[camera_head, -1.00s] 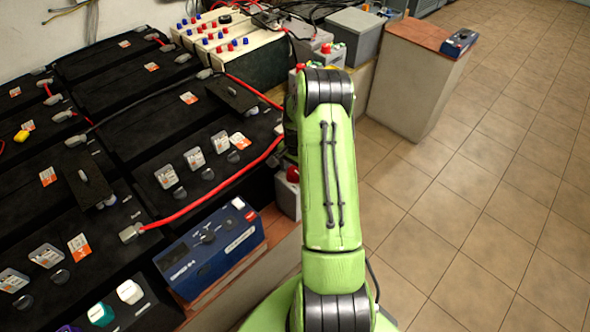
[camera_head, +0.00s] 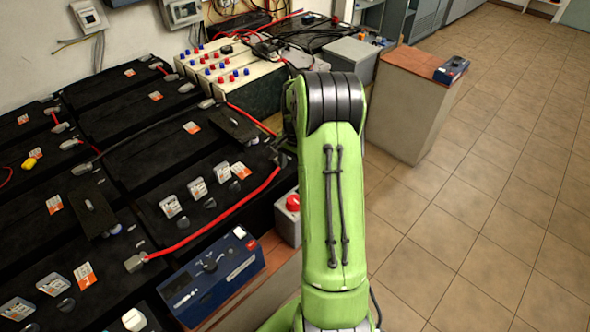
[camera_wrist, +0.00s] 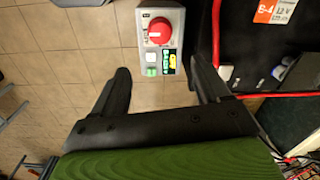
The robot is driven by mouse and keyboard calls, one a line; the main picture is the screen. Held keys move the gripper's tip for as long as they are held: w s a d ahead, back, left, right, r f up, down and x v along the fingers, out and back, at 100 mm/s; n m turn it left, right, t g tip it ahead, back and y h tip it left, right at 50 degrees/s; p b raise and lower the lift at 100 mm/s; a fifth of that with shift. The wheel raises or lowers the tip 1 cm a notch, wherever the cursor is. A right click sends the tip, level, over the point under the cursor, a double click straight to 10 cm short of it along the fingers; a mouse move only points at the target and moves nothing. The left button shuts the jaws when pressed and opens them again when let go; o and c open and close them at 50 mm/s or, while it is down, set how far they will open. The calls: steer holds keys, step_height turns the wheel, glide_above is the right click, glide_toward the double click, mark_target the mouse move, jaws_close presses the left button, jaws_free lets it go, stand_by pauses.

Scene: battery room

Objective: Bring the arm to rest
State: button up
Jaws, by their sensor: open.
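My green arm stands upright in the middle of the head view, its black elbow joint at the top. My gripper (camera_wrist: 160,82) shows in the wrist view with its two black fingers spread wide apart and nothing between them. Beyond the fingertips is a grey control box (camera_wrist: 161,40) with a red mushroom button, a white and a green button. In the head view my gripper is hidden behind my arm.
Black batteries (camera_head: 150,135) with red cables fill the left side. A red-button box (camera_head: 289,216) is close beside my arm. A cabinet (camera_head: 412,105) stands behind. The tiled floor (camera_head: 500,180) at right is clear.

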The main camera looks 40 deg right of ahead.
stand_by(0.3)
steer(key=s+a+r+n+t+h+p, duration=0.1)
steer(key=s+a+r+n+p, duration=0.2)
steer(key=a+r, duration=0.6)
steer(key=s+a+r+n+t+p, duration=0.1)
steer(key=s+a+r+n, duration=0.1)
steer(key=a+r+n, duration=0.55)
steer(key=s+a+r+n+t+p, duration=0.1)
steer(key=s+a+r+n, duration=0.1)
steer(key=s+a+r, duration=0.2)
steer(key=s+a+r+n+t+y+p, duration=0.1)
steer(key=s+a+r, duration=0.4)
steer(key=s, duration=0.5)
steer(key=shift+s+a+r+n+t+p, duration=0.15)
steer(key=shift+s+a+n+t+p, duration=0.3)
steer(key=shift+n, duration=0.6)
